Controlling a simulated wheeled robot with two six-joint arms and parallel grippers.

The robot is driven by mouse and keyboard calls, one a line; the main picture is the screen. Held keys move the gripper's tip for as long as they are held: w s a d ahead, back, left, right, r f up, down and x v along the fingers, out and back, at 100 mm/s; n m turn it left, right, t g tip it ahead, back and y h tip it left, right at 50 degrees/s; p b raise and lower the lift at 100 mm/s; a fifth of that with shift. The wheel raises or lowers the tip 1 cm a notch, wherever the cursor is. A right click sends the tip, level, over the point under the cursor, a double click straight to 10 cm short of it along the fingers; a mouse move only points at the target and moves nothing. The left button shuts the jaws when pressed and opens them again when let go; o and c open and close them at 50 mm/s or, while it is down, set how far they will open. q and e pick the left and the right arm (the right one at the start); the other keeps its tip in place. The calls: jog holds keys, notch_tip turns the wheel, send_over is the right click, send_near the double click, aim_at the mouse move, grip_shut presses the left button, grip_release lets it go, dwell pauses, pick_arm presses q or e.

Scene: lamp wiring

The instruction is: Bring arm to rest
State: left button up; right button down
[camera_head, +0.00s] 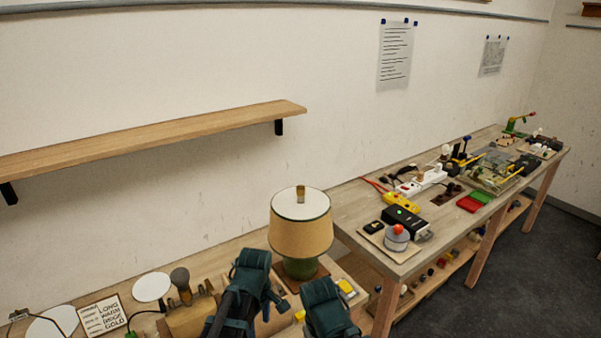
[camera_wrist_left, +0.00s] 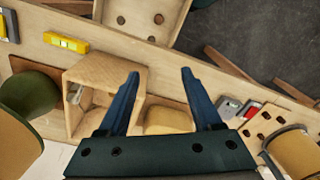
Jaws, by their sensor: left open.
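A table lamp (camera_head: 300,232) with a tan shade and green body stands upright on a brown square mat on the near bench. Its green body (camera_wrist_left: 28,98) and part of the shade show at the left edge of the left wrist view. My left gripper (camera_wrist_left: 161,78) is open, with nothing between its fingertips. It hangs over the bench, beside an open wooden box (camera_wrist_left: 105,72) and apart from the lamp. Two dark arm parts of mine show at the bottom of the head view, in front of the lamp. No gripper fingers can be made out there.
A yellow level (camera_wrist_left: 66,42) lies on the bench behind the box. A written card (camera_head: 103,316) and white discs (camera_head: 152,287) are at the left of the near bench. A second bench (camera_head: 345,205) at right holds a power strip (camera_head: 422,181) and a red-topped device (camera_head: 397,238). A shelf (camera_head: 150,137) is above.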

pick_arm(q)
jog(key=s+d+f+m+b, duration=0.5)
jog(key=s+m, duration=0.3)
jog(key=m, duration=0.7)
jog(key=shift+s+f+m+y, duration=0.4)
jog(key=shift+f, duration=0.2)
pick_arm(e)
notch_tip(320, 180, down, 6)
jog(key=shift+f, duration=0.15)
